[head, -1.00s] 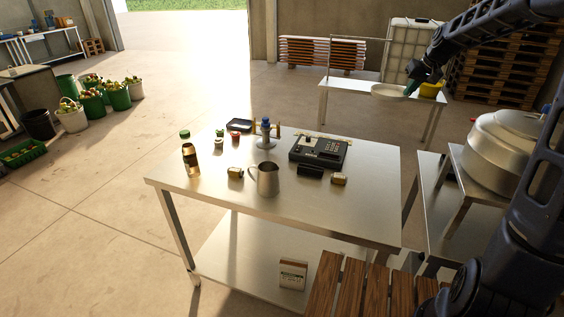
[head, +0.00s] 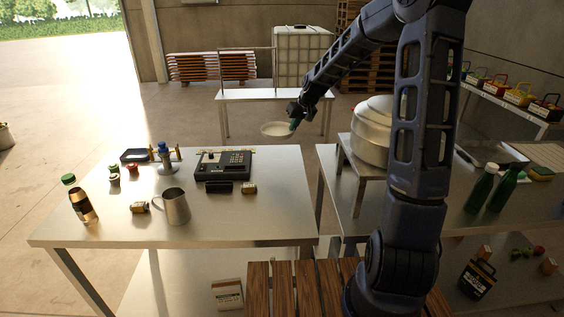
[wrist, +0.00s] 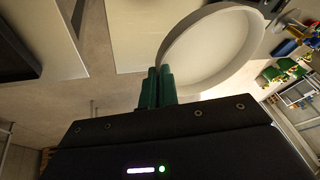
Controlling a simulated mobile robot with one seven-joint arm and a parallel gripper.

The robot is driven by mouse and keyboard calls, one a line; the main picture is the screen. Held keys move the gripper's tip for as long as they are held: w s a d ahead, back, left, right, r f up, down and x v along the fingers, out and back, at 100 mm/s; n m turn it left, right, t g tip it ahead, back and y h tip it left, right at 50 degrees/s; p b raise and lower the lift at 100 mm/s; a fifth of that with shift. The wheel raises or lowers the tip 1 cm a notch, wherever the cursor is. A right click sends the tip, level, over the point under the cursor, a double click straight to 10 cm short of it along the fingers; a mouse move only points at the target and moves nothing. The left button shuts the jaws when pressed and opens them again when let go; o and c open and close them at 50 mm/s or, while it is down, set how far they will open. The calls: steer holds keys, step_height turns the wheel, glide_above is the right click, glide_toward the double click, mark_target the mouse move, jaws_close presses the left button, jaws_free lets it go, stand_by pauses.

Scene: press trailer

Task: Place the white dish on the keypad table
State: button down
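The white dish (head: 273,130) is a shallow round dish. In the head view it is in the air behind the right back corner of the keypad table (head: 250,215). My gripper (head: 295,122) is at the dish's right side. In the wrist view the green fingers (wrist: 157,88) are close together on the rim of the dish (wrist: 212,50). The exact contact is partly hidden. The keypad device (head: 222,166) sits toward the back right of the metal table.
A metal jug (head: 175,207), a bottle (head: 79,200), a blue-topped stand (head: 166,157) and small boxes crowd the keypad table. Its front right is bare. A large lidded pot (head: 371,135) stands on a raised stand to the right. A low bench (head: 240,97) stands behind.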

step_height(320, 180, down, 17)
steer(key=shift+r, duration=0.1)
stand_by(0.5)
steer(key=c, duration=1.7)
jaws_free()
steer(key=s+d+r+h, duration=0.1)
steer(key=s+d+r, duration=0.3)
steer(key=s+r, duration=0.45)
steer(key=s+d+r+h, duration=0.1)
steer(key=s+d+r, duration=0.4)
steer(key=r, duration=0.7)
steer(key=s+d+r+m, duration=0.1)
steer(key=s+d+r, duration=0.2)
steer(key=s, duration=0.5)
steer(key=s+d+r+m+t+h, duration=0.1)
steer(key=s+d+r, duration=0.2)
steer(key=s, duration=0.6)
steer(key=s+d+r+m, duration=0.2)
steer(key=s+d+r, duration=0.1)
steer(key=s, duration=0.6)
steer(key=shift+s+d+r+h, duration=0.1)
steer(key=shift+s+r+h, duration=0.05)
steer(key=shift+r+h, duration=0.35)
